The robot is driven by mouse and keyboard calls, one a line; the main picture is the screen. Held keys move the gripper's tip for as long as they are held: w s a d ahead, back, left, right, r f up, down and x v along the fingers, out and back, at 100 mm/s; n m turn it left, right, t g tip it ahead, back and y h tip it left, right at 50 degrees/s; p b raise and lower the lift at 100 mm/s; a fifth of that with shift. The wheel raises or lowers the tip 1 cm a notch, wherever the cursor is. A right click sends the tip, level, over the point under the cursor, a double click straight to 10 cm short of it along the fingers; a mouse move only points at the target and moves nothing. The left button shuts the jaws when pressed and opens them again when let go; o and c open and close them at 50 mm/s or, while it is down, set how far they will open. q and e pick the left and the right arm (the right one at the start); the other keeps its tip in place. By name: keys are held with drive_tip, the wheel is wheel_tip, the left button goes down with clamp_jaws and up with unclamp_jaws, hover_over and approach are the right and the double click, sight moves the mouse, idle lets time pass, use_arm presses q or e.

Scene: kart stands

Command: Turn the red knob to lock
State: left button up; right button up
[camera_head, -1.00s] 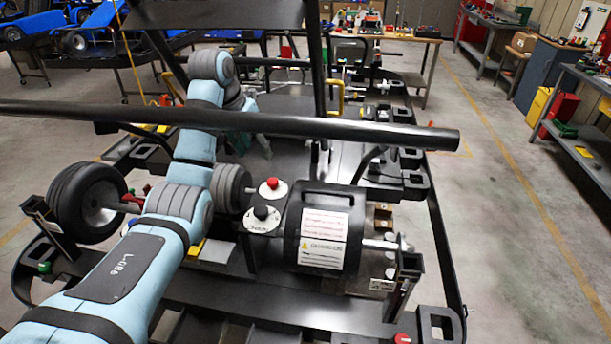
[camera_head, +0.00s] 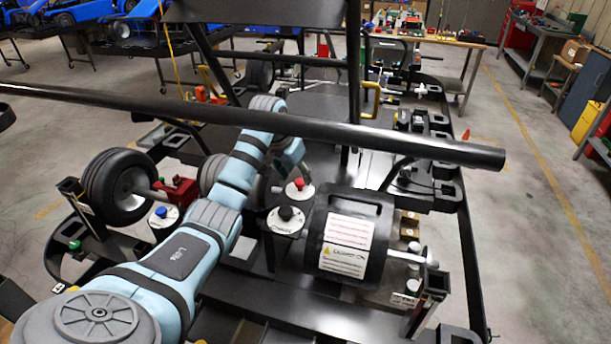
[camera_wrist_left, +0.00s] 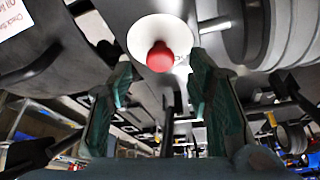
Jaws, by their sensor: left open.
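The red knob (camera_head: 299,183) sits on a round white plate (camera_head: 306,193) beside the black motor housing with a warning label. In the left wrist view the red knob (camera_wrist_left: 160,57) shows between and just beyond the fingertips, on its white disc (camera_wrist_left: 143,36). My left gripper (camera_head: 296,160) is close behind the knob in the head view, partly hidden by my own arm. In the left wrist view its two green-grey fingers (camera_wrist_left: 160,80) are spread apart with nothing between them. Whether they touch the knob cannot be told. My right gripper is not in view.
A black knob (camera_head: 286,213) on a white disc stands just in front of the red one. The labelled black housing (camera_head: 373,222) is close on the right. A long black bar (camera_head: 400,140) crosses above the kart. A wheel (camera_head: 117,187) and a blue knob (camera_head: 161,211) lie left.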

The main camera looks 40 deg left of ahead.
sight(300, 185)
use_arm(q)
drive_tip(key=shift+x, duration=1.5)
drive_tip(key=shift+r, duration=0.15)
drive_tip(key=shift+c, duration=0.8)
clamp_jaws()
drive_tip(key=shift+s+a, duration=0.1)
drive_tip(key=shift+a, duration=0.05)
drive_tip(key=shift+d+r, duration=0.1)
drive_tip(key=shift+d, duration=0.15)
drive_tip(key=shift+a, duration=0.1)
drive_tip(key=shift+o, duration=0.8)
unclamp_jaws()
